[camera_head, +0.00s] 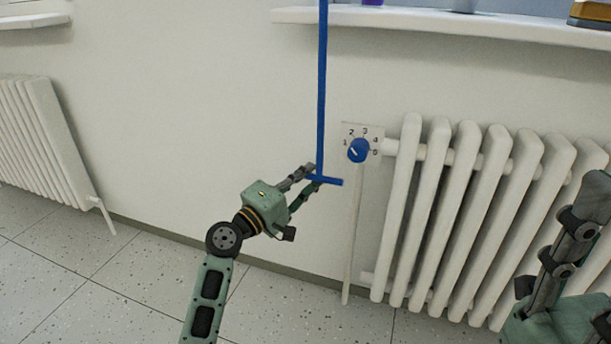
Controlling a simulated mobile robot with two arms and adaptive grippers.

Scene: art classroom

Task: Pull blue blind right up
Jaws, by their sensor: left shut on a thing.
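A blue pull rod (322,90) hangs down from the top edge of the head view, in front of the white wall. A short blue crossbar (331,181) forms its lower end, like an upside-down T. My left gripper (314,175) is shut on the crossbar near the foot of the rod. The right end of the crossbar sticks out past the fingers. My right gripper (590,200) is at the right edge, in front of the radiator and partly cut off. I cannot tell how far its fingers are apart. The blind itself is out of view.
A white radiator (440,215) stands at the right, with a blue numbered dial (358,150) beside the crossbar. A white sill (450,26) juts out above it. Another radiator (40,140) is at the far left. The wall between the radiators is bare.

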